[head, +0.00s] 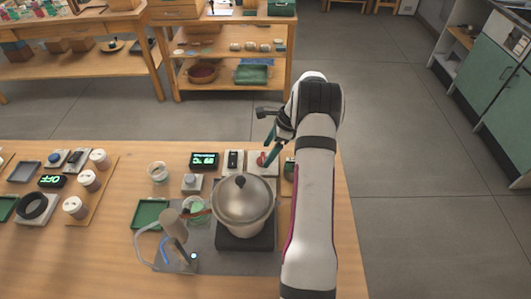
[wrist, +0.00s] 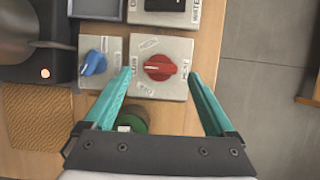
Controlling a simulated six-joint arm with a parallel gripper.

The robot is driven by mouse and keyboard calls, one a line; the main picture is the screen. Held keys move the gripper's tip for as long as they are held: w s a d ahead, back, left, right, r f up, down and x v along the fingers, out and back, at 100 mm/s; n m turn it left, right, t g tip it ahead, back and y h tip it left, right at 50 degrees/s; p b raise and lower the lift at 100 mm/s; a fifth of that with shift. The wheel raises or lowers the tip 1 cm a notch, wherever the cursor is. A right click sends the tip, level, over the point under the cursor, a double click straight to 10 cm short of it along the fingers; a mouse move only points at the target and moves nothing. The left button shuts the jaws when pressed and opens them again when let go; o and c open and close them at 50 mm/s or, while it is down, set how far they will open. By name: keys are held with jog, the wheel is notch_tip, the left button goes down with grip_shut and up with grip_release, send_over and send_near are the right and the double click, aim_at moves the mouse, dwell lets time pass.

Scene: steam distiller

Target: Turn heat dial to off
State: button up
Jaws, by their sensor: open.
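The red dial (wrist: 158,67) sits on a light grey square plate (wrist: 136,48) with small labels around it, too small to read surely. Its white pointer mark points left in the wrist view. In the head view the red dial (head: 262,160) shows at the back right of the wooden table, partly behind my gripper. My gripper (wrist: 160,76) is open and empty, with one teal finger on each side of the dial in the wrist view. Whether the fingertips touch the plate cannot be told. In the head view my gripper (head: 269,148) points down over the dial.
A blue dial (wrist: 93,62) on its own plate is just left. A round green object (wrist: 133,119) lies below, between the fingers. A metal pot (head: 243,207) stands on a dark base in front. A lit display (head: 204,160) is to the left. The table edge is close on the right.

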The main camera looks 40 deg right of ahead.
jog(key=shift+x, duration=1.1)
jog(key=c, duration=1.4)
jog(key=shift+n, duration=0.3)
jog(key=n, duration=0.2)
jog(key=n+g, duration=0.1)
jog(key=n+g+y, duration=0.1)
jog(key=n, duration=0.1)
jog(key=shift+w+d+n, duration=0.1)
jog(key=shift+w+n, duration=0.2)
jog(key=n+g, duration=0.1)
jog(key=n, duration=0.1)
jog(key=n+g, duration=0.1)
jog(key=n, duration=0.2)
jog(key=shift+w, duration=0.2)
jog(key=shift+n, duration=0.3)
